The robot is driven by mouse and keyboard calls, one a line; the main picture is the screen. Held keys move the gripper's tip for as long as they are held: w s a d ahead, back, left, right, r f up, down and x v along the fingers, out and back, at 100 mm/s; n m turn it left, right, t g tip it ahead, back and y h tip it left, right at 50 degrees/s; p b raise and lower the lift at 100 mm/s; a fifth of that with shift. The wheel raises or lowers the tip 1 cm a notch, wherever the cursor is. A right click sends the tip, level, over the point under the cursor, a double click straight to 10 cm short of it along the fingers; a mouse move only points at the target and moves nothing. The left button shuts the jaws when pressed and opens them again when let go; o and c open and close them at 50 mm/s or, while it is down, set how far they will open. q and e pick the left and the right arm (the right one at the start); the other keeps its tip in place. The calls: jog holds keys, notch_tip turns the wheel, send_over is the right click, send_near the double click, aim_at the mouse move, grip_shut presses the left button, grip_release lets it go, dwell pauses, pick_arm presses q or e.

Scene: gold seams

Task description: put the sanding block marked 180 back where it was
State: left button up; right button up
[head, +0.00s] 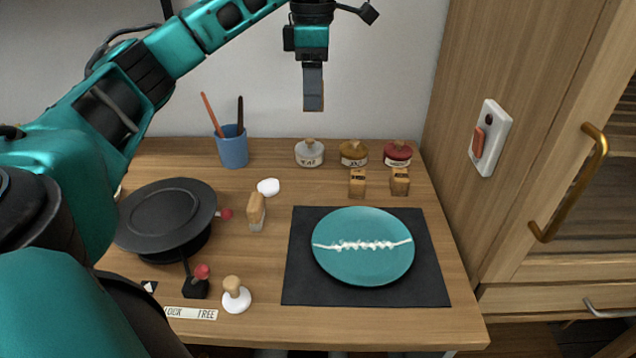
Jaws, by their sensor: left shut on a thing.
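My left gripper (313,100) hangs high above the back of the table, pointing down. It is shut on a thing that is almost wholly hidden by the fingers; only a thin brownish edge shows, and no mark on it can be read. Two small wooden blocks with dark marks stand side by side in front of the lidded jars: a left block (357,184) and a right block (400,182). Their marks are too small to read, so I cannot tell which, if either, is marked 180. My right gripper is not in view.
Three jars stand at the back: white (309,154), amber (353,154) and red (397,154). A blue cup (232,150) holds tools. A cracked teal plate (340,265) lies on a dark mat (300,285). A black turntable (165,212) and a wooden-backed brush (256,210) stand left.

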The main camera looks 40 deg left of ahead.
pick_arm(q)
notch_tip(320, 180, down, 3)
jog(key=shift+r+b, duration=0.1)
jog(key=shift+b, duration=0.5)
jog(key=b, duration=0.1)
send_over(314, 191)
notch_tip(314, 191, down, 12)
jog(key=shift+r, duration=0.25)
jog(key=shift+f, duration=2.5)
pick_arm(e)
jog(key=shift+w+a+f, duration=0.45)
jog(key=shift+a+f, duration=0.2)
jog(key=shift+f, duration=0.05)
pick_arm(q)
jog(key=shift+b, duration=0.3)
jog(key=shift+f, duration=0.15)
jog(key=o, duration=0.9)
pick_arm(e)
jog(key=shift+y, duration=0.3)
pick_arm(q)
jog(key=shift+o, duration=0.2)
jog(key=shift+w+r, duration=0.1)
jog(key=shift+r, duration=0.4)
notch_tip(314, 191, up, 11)
jog(key=p, duration=0.1)
jog(key=shift+r, duration=0.2)
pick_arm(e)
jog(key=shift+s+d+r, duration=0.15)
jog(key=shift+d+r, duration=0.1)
